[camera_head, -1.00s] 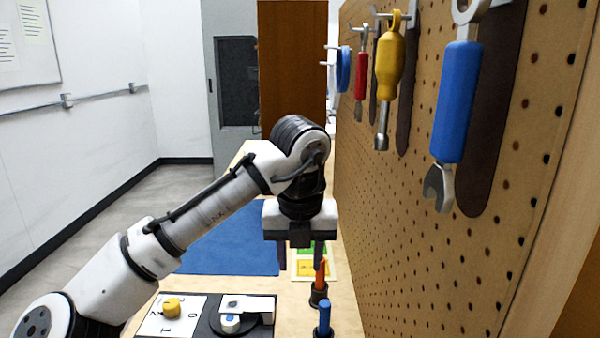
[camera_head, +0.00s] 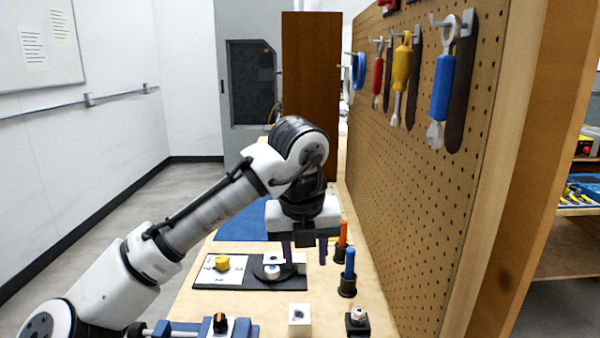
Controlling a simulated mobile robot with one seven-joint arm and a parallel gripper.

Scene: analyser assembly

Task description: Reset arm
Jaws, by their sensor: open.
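My arm reaches from the lower left, bends at the elbow and points its hand down. My gripper (camera_head: 305,251) is open, its two dark fingers apart and pointing down over the bench. I see nothing held between them. The fingers appear in front of the dark panel with the round base; I cannot tell their exact height above the bench.
The wooden bench (camera_head: 253,304) carries a panel with a yellow knob (camera_head: 222,263), holders with an orange (camera_head: 342,234) and a blue peg (camera_head: 350,262), a white block (camera_head: 299,317) and a blue mat (camera_head: 240,224). A tool-hung pegboard (camera_head: 405,170) walls the right side.

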